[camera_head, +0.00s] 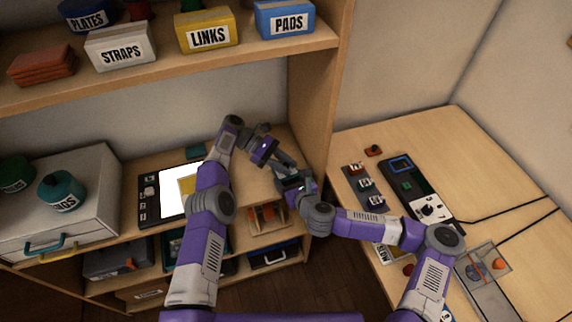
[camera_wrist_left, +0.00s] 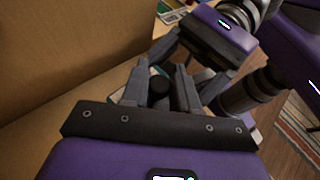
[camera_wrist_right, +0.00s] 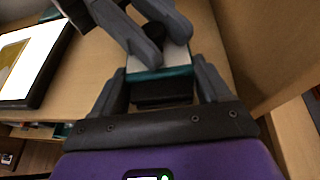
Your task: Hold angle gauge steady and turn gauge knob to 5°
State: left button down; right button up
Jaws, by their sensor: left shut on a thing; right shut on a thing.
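The angle gauge is a small block with a white top and teal edge (camera_wrist_right: 160,66) in the right wrist view. My right gripper (camera_wrist_right: 162,85) is shut on it, one finger along each side. A black gauge knob (camera_wrist_right: 152,32) stands on its top. My left gripper (camera_wrist_left: 160,78) reaches in from the other side and is shut on the knob, which also shows in the left wrist view (camera_wrist_left: 160,92). In the head view, the left gripper (camera_head: 284,162) and right gripper (camera_head: 288,176) meet above the wooden shelf, largely hiding the gauge. I cannot read its angle.
A tablet with a white screen (camera_head: 172,188) lies left on the shelf board. A wooden side panel (camera_head: 312,110) stands close right of the grippers. The upper shelf (camera_head: 150,78) holds labelled boxes. A desk (camera_head: 470,150) with a controller and several small parts is at right.

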aim_at(286, 165)
dwell(0.3)
pick_arm(q)
jog(key=c, duration=0.9)
grip_release()
notch_tip(286, 165, up, 10)
jog(key=shift+r, duration=0.1)
